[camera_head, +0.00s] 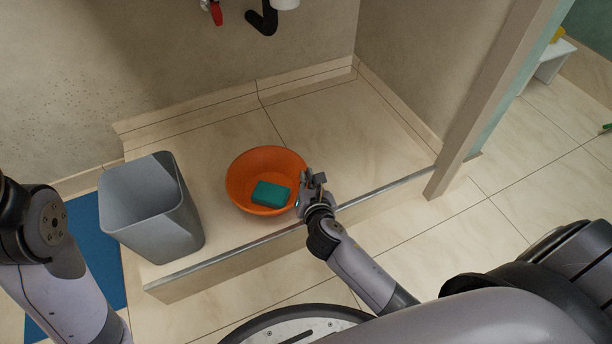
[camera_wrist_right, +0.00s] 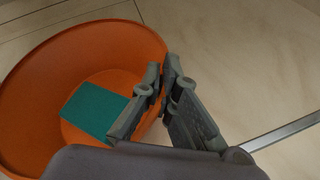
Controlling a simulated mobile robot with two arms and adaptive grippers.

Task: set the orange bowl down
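The orange bowl (camera_head: 238,181) is over the tiled ledge, right of the grey bin, and looks roughly level. I cannot tell whether its base touches the ledge. A teal block (camera_head: 271,194) lies inside it. My right gripper (camera_head: 308,183) is at the bowl's right rim. In the right wrist view the bowl (camera_wrist_right: 101,48) fills the left side, with the teal block (camera_wrist_right: 92,110) in it. There the right gripper (camera_wrist_right: 166,72) has one finger inside the rim and one outside, closed on the wall. My left arm shows at the left; its gripper is out of view.
A grey bin (camera_head: 183,222) stands on the ledge at left, near the bowl. The tiled ledge (camera_head: 330,120) is clear behind and right of the bowl; its front has a metal edge strip (camera_head: 228,246). A blue mat (camera_head: 84,224) and a partition post (camera_head: 487,105) flank it.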

